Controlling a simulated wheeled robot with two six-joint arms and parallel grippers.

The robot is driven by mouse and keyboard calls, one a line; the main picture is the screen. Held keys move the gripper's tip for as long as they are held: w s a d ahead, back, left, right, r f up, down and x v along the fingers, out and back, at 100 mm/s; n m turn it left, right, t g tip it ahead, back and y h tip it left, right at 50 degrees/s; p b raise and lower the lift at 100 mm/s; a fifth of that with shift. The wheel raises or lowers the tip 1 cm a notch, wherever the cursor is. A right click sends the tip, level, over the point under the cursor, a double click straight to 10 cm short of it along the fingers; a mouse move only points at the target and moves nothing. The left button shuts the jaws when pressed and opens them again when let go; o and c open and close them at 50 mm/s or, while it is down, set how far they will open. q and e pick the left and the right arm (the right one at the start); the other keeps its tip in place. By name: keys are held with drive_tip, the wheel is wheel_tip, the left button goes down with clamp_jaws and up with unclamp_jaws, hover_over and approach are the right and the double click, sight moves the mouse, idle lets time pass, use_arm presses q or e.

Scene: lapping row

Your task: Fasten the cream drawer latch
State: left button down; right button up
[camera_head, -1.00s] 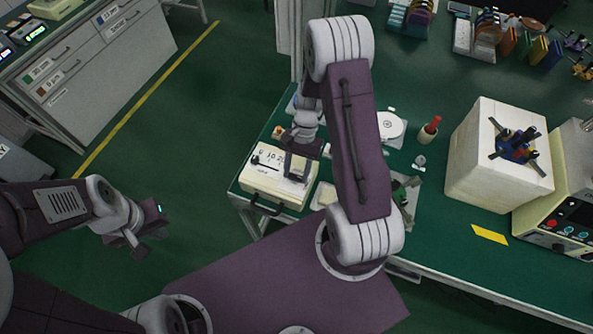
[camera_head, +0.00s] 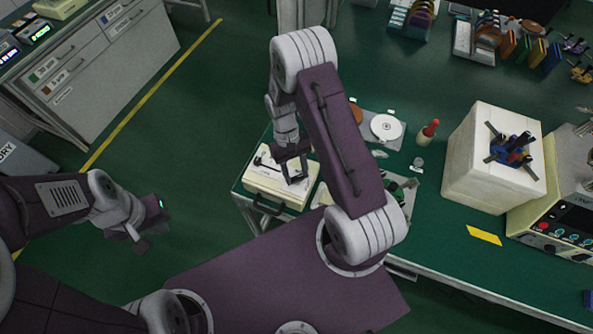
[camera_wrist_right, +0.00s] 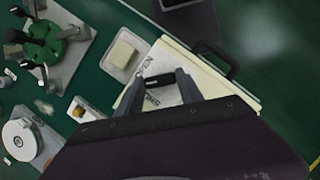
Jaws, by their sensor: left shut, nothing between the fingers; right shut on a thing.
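The cream drawer box (camera_head: 263,190) stands at the near left corner of the green bench, its dark pull handle (camera_head: 267,206) at the front. It also shows in the right wrist view (camera_wrist_right: 218,88), with the word OPEN on its pale top. My right gripper (camera_head: 294,181) is over that top, pointing down. In the right wrist view my right gripper (camera_wrist_right: 158,82) is shut on the latch's black grip (camera_wrist_right: 160,90); the rest of the latch is partly hidden by the fingers. My left gripper (camera_head: 140,237) is shut and empty, over the floor away from the bench.
A small tray with a cream block (camera_wrist_right: 123,53) and a green fixture (camera_wrist_right: 50,42) lie beside the drawer box. A white disc (camera_head: 385,127), a red-topped piece (camera_head: 430,130) and a big white block (camera_head: 490,165) stand farther right. Floor left of the bench is clear.

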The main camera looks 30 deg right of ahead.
drive_tip(key=n+h, duration=0.1)
drive_tip(key=n, duration=0.1)
drive_tip(key=n+p, duration=0.1)
drive_tip(key=n, duration=0.1)
drive_tip(key=shift+a+r+n+h, duration=0.1)
drive_tip(key=shift+a+n+h, duration=0.05)
drive_tip(key=shift+n+h, duration=0.2)
drive_tip(key=shift+a+n+t+h, duration=0.1)
drive_tip(key=shift+n+t+h, duration=0.55)
drive_tip(key=shift+n, duration=1.2)
drive_tip(key=o, duration=1.4)
drive_tip(key=shift+s, duration=0.15)
drive_tip(key=shift+w+a+r, duration=0.1)
drive_tip(key=shift+w+r, duration=0.15)
drive_tip(key=shift+r, duration=0.05)
drive_tip(key=v, duration=0.8)
drive_tip(key=shift+r, duration=0.15)
